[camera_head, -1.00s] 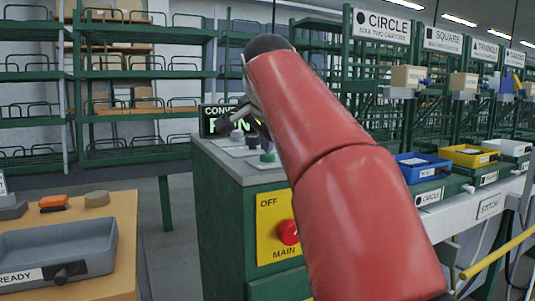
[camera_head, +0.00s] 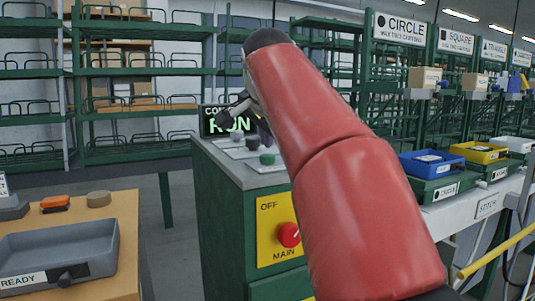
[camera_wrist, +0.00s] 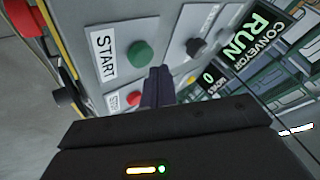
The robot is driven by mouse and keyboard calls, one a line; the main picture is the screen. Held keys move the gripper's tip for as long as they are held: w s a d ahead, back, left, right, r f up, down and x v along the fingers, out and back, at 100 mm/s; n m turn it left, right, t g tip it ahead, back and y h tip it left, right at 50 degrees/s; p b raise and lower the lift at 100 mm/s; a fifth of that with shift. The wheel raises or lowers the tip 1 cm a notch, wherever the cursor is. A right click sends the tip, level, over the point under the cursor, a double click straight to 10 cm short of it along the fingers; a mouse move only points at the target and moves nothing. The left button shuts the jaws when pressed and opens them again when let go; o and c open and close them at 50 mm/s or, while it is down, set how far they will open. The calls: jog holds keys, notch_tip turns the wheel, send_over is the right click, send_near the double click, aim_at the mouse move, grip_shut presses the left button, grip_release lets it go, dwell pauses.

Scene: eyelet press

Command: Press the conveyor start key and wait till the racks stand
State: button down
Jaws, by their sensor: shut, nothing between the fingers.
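The green START key (camera_wrist: 140,54) is on the grey panel beside its white START label (camera_wrist: 103,54) in the wrist view. In the head view it shows as a green button (camera_head: 267,158) on top of the cabinet. My gripper (camera_wrist: 158,72) is shut and empty, its fingertips close to the green key but apart from it in the picture. In the head view my gripper (camera_head: 232,110) partly covers the black display (camera_head: 210,125), which reads RUN in green. The racks (camera_head: 460,75) with CIRCLE, SQUARE and TRIANGLE signs stand at the right.
A red button (camera_wrist: 133,98) and a dark knob (camera_wrist: 195,47) are near the green key. A yellow OFF/MAIN plate (camera_head: 276,228) with a red knob is on the cabinet front. Blue (camera_head: 425,165) and yellow (camera_head: 478,152) trays are at right. A grey tray (camera_head: 60,255) sits on the left table.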

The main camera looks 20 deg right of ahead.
aim_at(268, 157)
jog(key=shift+r+p, duration=2.5)
jog(key=shift+r, duration=0.1)
jog(key=shift+f, duration=0.1)
jog(key=shift+s, duration=0.15)
jog(key=s+r+b, duration=0.2)
jog(key=s+b, duration=0.1)
jog(key=s, duration=1.6)
jog(key=shift+s, duration=0.4)
